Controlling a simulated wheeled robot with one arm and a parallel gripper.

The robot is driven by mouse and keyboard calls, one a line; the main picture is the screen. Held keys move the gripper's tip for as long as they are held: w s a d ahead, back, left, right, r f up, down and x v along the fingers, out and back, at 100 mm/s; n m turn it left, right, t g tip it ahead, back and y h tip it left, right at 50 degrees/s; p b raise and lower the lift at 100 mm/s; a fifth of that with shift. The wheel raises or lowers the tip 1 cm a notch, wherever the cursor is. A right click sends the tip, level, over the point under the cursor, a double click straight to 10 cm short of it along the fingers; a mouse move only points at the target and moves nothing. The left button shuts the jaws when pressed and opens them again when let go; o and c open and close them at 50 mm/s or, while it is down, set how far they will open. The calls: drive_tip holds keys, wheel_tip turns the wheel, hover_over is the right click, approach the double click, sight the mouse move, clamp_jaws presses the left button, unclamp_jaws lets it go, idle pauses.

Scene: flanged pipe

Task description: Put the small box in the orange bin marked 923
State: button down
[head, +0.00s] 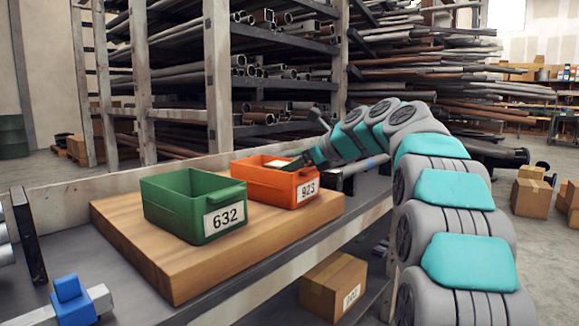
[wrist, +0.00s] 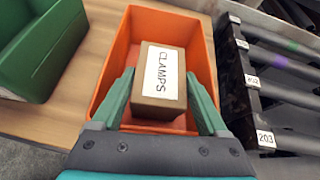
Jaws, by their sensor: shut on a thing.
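The orange bin (head: 252,180) marked 923 stands on a wooden board on the workbench, right of a green bin. In the wrist view its orange wall (wrist: 112,62) surrounds a small brown box (wrist: 148,103) with a white label reading CLAMPS. My gripper (wrist: 160,100) is shut on the small box, one green finger on each side. The box is inside or just over the bin's opening; I cannot tell whether it touches the floor. In the head view my gripper (head: 293,162) reaches into the bin from the right, and only the box's top (head: 277,163) shows.
The green bin (head: 193,205) marked 632 stands left of the orange bin on the wooden board (head: 170,265). Dark pipes (wrist: 275,90) with number tags lie right of the orange bin. A cardboard box (head: 334,285) sits on the shelf below. A blue clamp (head: 72,300) is at the front left.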

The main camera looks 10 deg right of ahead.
drive_tip(key=shift+f, duration=0.1)
drive_tip(key=shift+f, duration=0.25)
drive_tip(key=shift+c, duration=1.8)
unclamp_jaws()
drive_tip(key=shift+f, duration=0.1)
drive_tip(key=o, duration=0.4)
drive_tip(key=shift+f, duration=0.1)
drive_tip(key=shift+c, duration=0.2)
drive_tip(key=shift+f, duration=0.15)
